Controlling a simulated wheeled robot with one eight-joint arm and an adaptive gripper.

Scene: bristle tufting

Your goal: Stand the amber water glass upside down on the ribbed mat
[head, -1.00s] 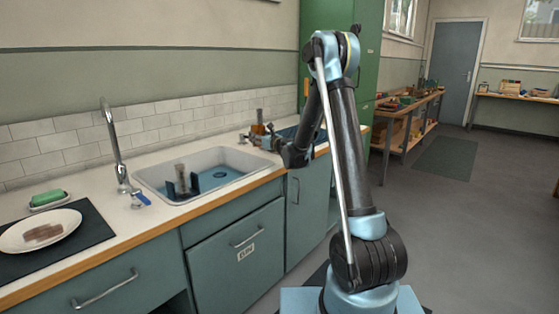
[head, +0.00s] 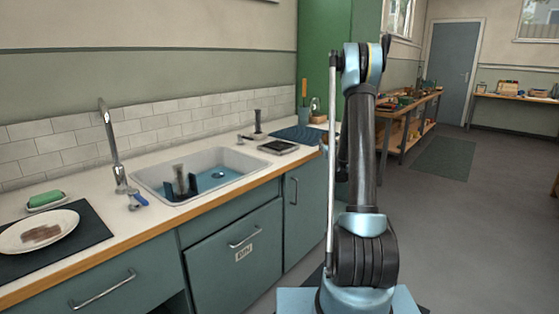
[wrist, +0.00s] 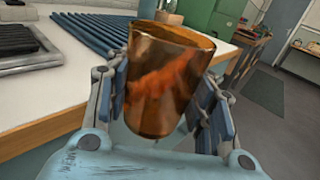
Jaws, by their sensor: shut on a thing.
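The amber water glass (wrist: 165,85) fills the middle of the wrist view. My gripper (wrist: 168,105) is shut on it, with a finger pad on each side. Its wider, rimmed end is toward the top of the picture and its narrower end toward my wrist; I cannot tell how it stands to the upright. The blue ribbed mat (wrist: 95,32) lies on the counter beyond the glass, to the upper left. In the head view the mat (head: 300,133) is at the counter's far right end. There my arm hides the gripper and glass.
A black ribbed pad in a grey frame (wrist: 18,45) lies left of the mat; it also shows in the head view (head: 278,146). The sink (head: 205,172) holds a dark bristled item (head: 180,182). A dark upright post (head: 257,124) stands behind. Floor right of the counter is open.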

